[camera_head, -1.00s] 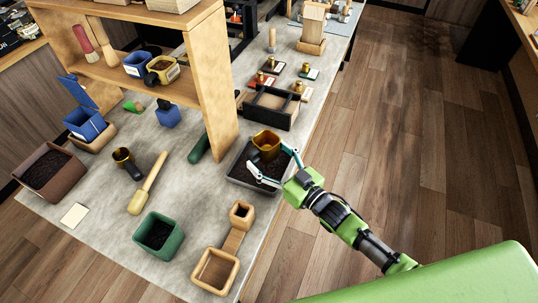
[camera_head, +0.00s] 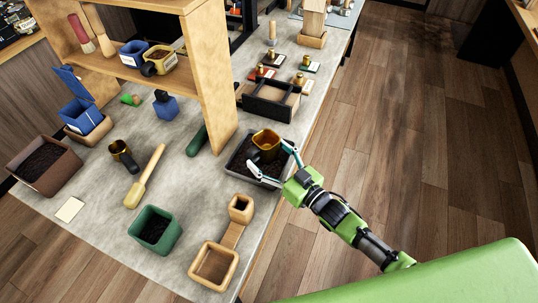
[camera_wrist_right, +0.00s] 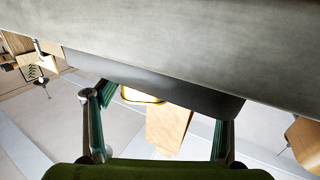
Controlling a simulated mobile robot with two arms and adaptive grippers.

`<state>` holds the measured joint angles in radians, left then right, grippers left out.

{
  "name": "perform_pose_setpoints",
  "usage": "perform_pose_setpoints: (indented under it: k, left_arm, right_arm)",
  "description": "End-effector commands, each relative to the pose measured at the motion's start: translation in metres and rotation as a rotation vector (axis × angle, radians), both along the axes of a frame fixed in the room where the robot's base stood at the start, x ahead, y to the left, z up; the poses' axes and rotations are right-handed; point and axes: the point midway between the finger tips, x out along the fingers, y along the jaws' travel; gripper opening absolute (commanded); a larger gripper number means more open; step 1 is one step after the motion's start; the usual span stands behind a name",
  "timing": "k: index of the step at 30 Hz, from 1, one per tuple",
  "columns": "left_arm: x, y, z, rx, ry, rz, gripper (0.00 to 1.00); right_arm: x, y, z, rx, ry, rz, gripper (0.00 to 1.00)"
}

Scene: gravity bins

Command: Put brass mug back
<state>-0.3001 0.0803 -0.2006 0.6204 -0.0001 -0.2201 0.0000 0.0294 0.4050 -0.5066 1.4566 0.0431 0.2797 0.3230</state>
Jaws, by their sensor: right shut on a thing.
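A brass mug (camera_head: 265,140) is between the fingers of my right gripper (camera_head: 272,160), which is shut on it. The mug looks upright, over a dark tray of soil (camera_head: 236,173) at the bench's right edge. I cannot tell whether it touches the tray. In the right wrist view, both fingers (camera_wrist_right: 160,125) are spread apart, and a bit of brass rim (camera_wrist_right: 143,96) shows under a large grey surface. Another brass cup with a dark handle (camera_head: 119,148) stands on the bench at left. My left gripper is not in view.
A wooden shelf (camera_head: 215,90) rises just left of the tray. A black divided box (camera_head: 270,100) is behind it. A wooden two-part holder (camera_head: 232,235) is in front. A green pot (camera_head: 155,229), a scoop (camera_head: 147,175) and a brown bin (camera_head: 42,165) stand left.

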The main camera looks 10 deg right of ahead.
Motion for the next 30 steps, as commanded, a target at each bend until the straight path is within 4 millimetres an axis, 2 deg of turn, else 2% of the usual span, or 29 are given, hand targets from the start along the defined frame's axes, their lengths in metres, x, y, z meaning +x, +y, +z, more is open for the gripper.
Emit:
perform_pose_setpoints:
  k: [16,17,19,30]
  left_arm:
    - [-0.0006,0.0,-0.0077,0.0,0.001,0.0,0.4]
    - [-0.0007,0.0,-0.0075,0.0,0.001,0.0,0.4]
    - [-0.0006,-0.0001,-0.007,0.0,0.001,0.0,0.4]
    - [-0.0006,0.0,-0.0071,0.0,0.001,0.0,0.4]
  right_arm:
    - [0.0004,0.0003,-0.0078,0.001,-0.003,0.0,0.35]
    - [0.0004,0.0003,-0.0076,0.001,-0.003,0.0,0.78]
    - [0.0004,0.0003,-0.0071,0.001,-0.003,0.0,0.95]
    - [-0.0002,0.0,-0.0091,-0.001,0.002,0.0,0.95]
